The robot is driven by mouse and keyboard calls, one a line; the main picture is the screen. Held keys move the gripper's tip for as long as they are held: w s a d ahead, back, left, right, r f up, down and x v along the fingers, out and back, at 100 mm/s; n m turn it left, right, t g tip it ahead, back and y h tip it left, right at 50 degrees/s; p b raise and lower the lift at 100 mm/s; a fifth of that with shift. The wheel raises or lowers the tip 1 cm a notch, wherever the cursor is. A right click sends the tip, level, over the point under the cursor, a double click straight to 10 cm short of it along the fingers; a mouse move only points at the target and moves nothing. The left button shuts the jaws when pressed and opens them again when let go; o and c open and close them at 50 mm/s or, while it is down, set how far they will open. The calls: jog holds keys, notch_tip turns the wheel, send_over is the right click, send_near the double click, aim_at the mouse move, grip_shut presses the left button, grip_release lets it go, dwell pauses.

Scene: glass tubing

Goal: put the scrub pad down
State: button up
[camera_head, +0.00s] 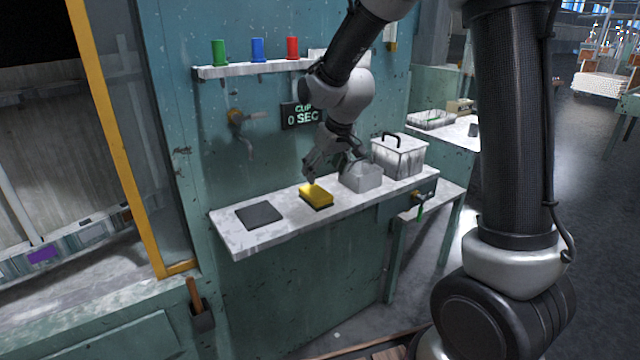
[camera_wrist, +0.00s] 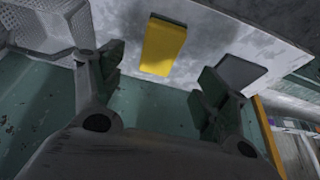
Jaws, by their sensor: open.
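The scrub pad (camera_head: 316,194), yellow on top with a dark underside, lies on the pale shelf (camera_head: 283,227). It also shows in the wrist view (camera_wrist: 162,46), beyond the fingertips and roughly between them. My gripper (camera_head: 314,174) is above and just behind the pad in the head view. In the wrist view my gripper (camera_wrist: 160,82) has its two fingers spread wide with nothing between them. A flat dark square mat (camera_head: 259,215) lies on the shelf to the left of the pad, and nothing rests on it.
A grey open box (camera_head: 361,178) stands close right of the pad, with a lidded, handled container (camera_head: 398,155) beyond it. A tap (camera_head: 241,130) juts from the wall above the shelf. Green, blue and red cups stand on the upper shelf (camera_head: 250,69).

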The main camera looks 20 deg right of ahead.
jog(key=s+d+r+m, duration=0.1)
jog(key=s+d+r, duration=0.45)
jog(key=s, duration=0.25)
jog(key=s+d+r+m, duration=0.1)
jog(key=s+d+r, duration=0.3)
jog(key=s+r, duration=0.3)
jog(key=s+d+m+h, duration=0.1)
jog(key=s+d, duration=0.3)
jog(key=s, duration=1.1)
jog(key=shift+s+f+m, duration=0.3)
jog(key=shift+s+f, duration=0.05)
jog(key=shift+f, duration=0.1)
jog(key=shift+o, duration=0.4)
jog(key=shift+d, duration=0.15)
